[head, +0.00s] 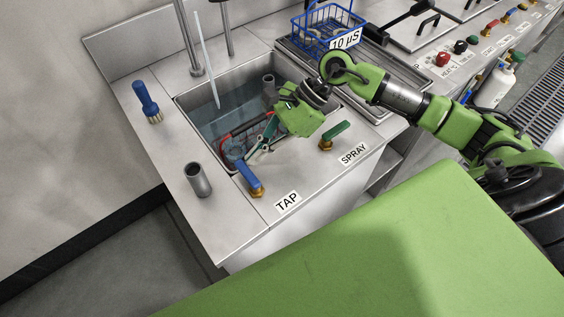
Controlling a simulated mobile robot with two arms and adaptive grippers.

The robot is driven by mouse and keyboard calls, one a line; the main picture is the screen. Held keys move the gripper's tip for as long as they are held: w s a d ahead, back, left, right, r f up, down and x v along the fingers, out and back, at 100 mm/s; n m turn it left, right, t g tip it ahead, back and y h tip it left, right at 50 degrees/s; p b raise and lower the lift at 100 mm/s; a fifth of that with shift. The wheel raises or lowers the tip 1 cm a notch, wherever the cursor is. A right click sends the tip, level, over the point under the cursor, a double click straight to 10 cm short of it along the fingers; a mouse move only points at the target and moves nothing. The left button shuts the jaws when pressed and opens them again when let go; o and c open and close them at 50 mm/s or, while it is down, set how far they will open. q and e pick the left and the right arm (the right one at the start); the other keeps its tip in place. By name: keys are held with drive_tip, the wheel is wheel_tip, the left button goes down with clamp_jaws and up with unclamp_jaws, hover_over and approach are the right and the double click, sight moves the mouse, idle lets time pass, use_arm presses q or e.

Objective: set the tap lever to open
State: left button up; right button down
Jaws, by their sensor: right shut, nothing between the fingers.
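The tap lever (247,175) is a blue handle on a brass fitting at the sink's front edge, beside the TAP label (287,202). It points away from the front edge, up and to the left in the picture, toward the basin. My right gripper (259,151) reaches in from the right over the front of the basin. Its fingers are shut and empty, just up and right of the lever, and a gap seems to show between them. My left gripper is not in view.
The sink basin (205,128) holds water and a red-rimmed item, partly hidden by my gripper. A pale thin streak (207,60) runs down into it. A green lever (336,130) stands by the SPRAY label. A metal cup (198,180) and blue-handled brush (147,101) stand left.

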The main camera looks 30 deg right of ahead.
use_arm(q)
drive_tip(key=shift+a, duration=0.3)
